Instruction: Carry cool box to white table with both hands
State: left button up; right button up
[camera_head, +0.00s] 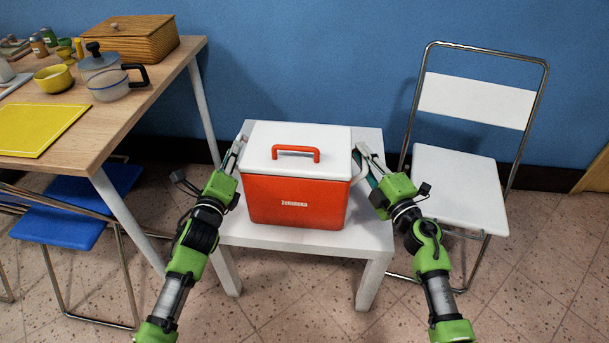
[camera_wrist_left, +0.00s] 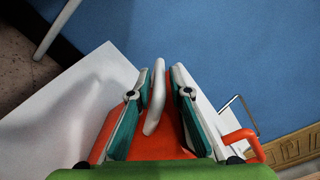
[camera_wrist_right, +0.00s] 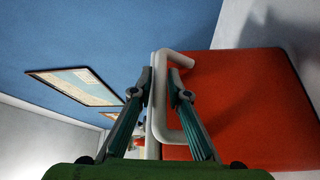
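The cool box (camera_head: 295,203) is red with a white lid (camera_head: 335,145) and a red top handle. It sits upright on the small white table (camera_head: 377,235). White side handles stick out at its left and right. My left gripper (camera_head: 238,150) is at the left side; in the left wrist view its open fingers straddle the white side handle (camera_wrist_left: 154,100), with a gap on one side. My right gripper (camera_head: 362,160) is at the right side; in the right wrist view its fingers stand apart on both sides of the other side handle (camera_wrist_right: 157,115).
A wooden table (camera_head: 130,120) with a pot, bowl, basket and yellow board stands at the left. A blue folding chair (camera_head: 62,225) is below it. A white folding chair (camera_head: 460,185) stands close to the right. The floor in front is clear.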

pick_arm(q)
jog(key=shift+o, duration=0.2)
jog(key=shift+r, duration=0.2)
pick_arm(e)
jog(key=shift+o, duration=0.2)
jog(key=shift+r, duration=0.1)
pick_arm(q)
jog(key=shift+f, duration=0.1)
jog(key=shift+s, duration=0.2)
pick_arm(e)
jog(key=shift+d, duration=0.15)
jog(key=shift+s+d, duration=0.1)
jog(key=shift+s, duration=0.1)
pick_arm(q)
jog(key=s+a, duration=0.1)
jog(key=s, duration=1)
jog(key=shift+s, duration=0.3)
pick_arm(e)
jog(key=v, duration=1.1)
jog(key=shift+s, duration=0.25)
